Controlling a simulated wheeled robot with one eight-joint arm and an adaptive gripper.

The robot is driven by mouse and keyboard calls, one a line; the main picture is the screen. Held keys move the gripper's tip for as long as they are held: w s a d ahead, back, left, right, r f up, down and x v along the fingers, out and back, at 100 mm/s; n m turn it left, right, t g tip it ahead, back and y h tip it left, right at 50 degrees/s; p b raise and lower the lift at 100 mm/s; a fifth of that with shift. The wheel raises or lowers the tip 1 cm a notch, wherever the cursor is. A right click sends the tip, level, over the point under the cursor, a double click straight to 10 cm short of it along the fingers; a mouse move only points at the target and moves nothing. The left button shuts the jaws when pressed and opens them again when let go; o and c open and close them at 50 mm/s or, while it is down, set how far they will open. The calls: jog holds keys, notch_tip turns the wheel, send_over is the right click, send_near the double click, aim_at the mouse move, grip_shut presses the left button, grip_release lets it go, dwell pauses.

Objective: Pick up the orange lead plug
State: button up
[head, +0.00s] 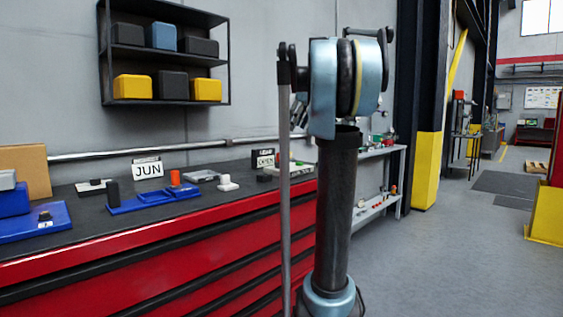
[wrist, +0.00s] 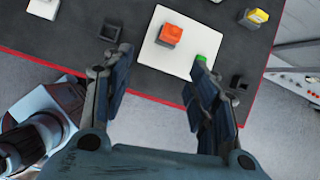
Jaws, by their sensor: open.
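A small upright orange piece (head: 175,178), which looks like the lead plug, stands by a blue tray (head: 155,202) on the dark bench top in the head view. In the wrist view, an orange-red block (wrist: 171,34) sits on a white plate (wrist: 160,58); I cannot tell whether it is the plug. My gripper (wrist: 162,62) is open and empty, its fingers spread below the block in the picture, near the bench's red edge. The right fingertip overlaps a small green piece (wrist: 201,60). I cannot make out the gripper in the head view.
The red drawer bench (head: 150,250) runs along the wall. A JUN sign (head: 148,169), a white piece (head: 228,183) and blue cases (head: 35,218) stand on it. A shelf (head: 163,57) with bins hangs above. A yellow-topped block (wrist: 253,18) shows in the wrist view.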

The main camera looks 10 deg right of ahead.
jog(key=w+r+m, duration=0.2)
send_near(281, 151)
notch_tip(281, 151, down, 5)
jog(key=w, duration=0.2)
jog(key=shift+w+a+f, duration=0.4)
jog(key=shift+w+f, duration=0.1)
jog(key=shift+f, duration=0.15)
jog(key=shift+w+a+f, duration=0.35)
jog(key=shift+w+f, duration=0.1)
jog(key=shift+f, duration=0.25)
jog(key=shift+w+a+f, duration=0.4)
jog(key=shift+w+f, duration=0.1)
jog(key=shift+f, duration=0.15)
grip_shut()
